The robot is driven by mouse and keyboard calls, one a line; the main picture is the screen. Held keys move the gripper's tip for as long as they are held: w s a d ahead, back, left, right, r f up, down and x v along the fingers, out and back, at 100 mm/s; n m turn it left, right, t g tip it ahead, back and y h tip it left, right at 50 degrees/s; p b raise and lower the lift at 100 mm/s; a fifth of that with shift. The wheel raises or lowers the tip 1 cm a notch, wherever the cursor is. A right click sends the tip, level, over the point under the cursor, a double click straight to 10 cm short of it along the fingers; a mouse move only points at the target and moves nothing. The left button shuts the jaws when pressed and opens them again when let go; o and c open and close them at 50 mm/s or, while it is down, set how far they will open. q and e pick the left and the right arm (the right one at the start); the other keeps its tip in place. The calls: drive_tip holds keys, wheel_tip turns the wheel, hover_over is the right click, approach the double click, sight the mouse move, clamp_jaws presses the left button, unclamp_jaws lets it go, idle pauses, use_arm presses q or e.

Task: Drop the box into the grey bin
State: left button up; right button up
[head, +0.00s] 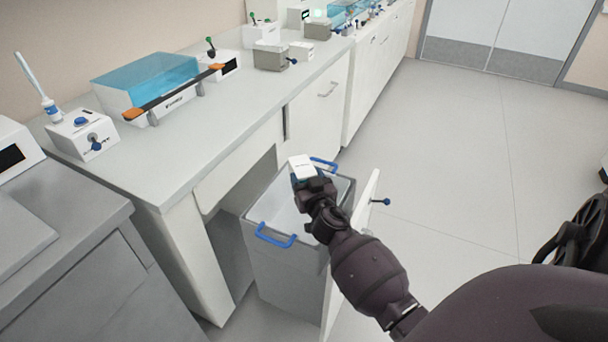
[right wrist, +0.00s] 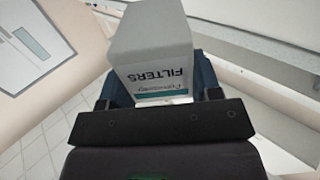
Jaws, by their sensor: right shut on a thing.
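The box (head: 300,165) is small and white with a teal band. In the right wrist view the box (right wrist: 150,50) shows the word FILTERS, upside down, between the two fingers. My right gripper (head: 308,181) is shut on it and holds it over the open grey bin (head: 285,272). The bin has blue handles and a pale inside, and stands half under the bench. My right arm hides part of the bin's right side. My left gripper is not in view.
A white door (head: 350,250) with a blue knob stands open just right of the bin. The white bench (head: 175,165) above carries a blue-lidded bath (head: 145,80) and several small devices. A grey cabinet (head: 75,290) is at the left.

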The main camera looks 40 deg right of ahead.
drive_tip(key=shift+r, duration=0.1)
drive_tip(key=o, duration=1)
use_arm(q)
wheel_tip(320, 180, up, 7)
drive_tip(key=p, duration=0.8)
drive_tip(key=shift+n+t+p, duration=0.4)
use_arm(e)
wheel_tip(320, 180, up, 20)
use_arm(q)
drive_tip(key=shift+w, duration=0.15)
